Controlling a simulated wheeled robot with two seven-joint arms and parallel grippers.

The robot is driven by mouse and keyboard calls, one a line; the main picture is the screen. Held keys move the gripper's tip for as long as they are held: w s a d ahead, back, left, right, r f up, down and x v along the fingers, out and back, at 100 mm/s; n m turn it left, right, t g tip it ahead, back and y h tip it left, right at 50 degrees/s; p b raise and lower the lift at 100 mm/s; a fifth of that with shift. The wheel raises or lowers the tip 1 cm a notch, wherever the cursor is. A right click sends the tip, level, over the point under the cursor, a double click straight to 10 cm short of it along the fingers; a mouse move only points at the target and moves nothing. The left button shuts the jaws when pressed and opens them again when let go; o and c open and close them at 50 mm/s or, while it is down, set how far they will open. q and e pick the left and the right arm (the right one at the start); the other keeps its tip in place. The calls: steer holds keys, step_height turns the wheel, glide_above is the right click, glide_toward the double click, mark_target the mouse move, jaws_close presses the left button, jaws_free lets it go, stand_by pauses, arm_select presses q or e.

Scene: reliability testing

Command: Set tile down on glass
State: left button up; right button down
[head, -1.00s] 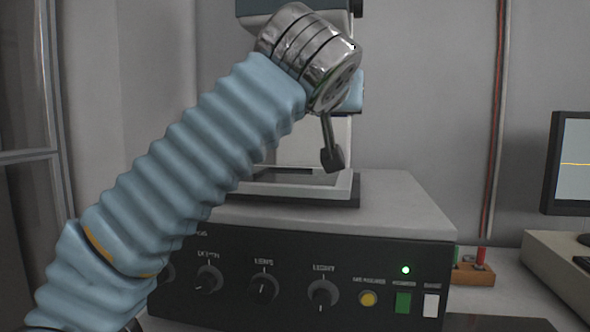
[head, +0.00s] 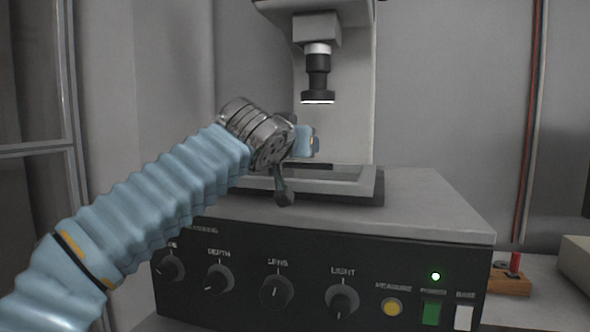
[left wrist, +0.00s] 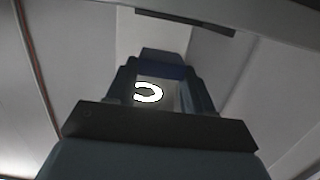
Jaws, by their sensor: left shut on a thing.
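My left arm comes in from the left and its gripper (head: 308,141), partly hidden behind the metal wrist, is over the rear left of the framed glass (head: 345,174) on the instrument's top. The glass is a dark pane in a grey frame. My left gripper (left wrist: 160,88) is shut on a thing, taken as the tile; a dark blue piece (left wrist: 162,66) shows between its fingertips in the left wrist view. The tile cannot be made out in the head view. Whether it touches the glass cannot be told. My right gripper is not in view.
A dark lens barrel (head: 318,78) with a lit lower rim hangs above the glass. The black front panel (head: 310,280) carries knobs and buttons. The instrument's top right (head: 430,205) is clear. A wooden block (head: 511,281) with a red post stands at the right.

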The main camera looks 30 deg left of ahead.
mark_target(294, 176)
arm_select(q)
steer(key=shift+a+f+b, duration=0.2)
steer(key=shift+f+b, duration=0.05)
steer(key=shift+f, duration=0.75)
steer(key=shift+a+f+b, duration=0.15)
steer(key=shift+f+b, duration=0.1)
steer(key=shift+f, duration=0.7)
steer(key=shift+f, duration=0.1)
steer(key=shift+f, duration=0.15)
steer(key=o, duration=1.2)
steer(key=shift+o, duration=0.2)
steer(key=shift+r, duration=0.3)
steer(key=shift+s+d, duration=0.1)
steer(key=shift+s, duration=0.15)
steer(key=b+v, duration=0.1)
steer(key=v, duration=1)
steer(key=shift+s+b, duration=0.15)
steer(key=shift+b, duration=0.25)
steer(key=shift+d, duration=0.1)
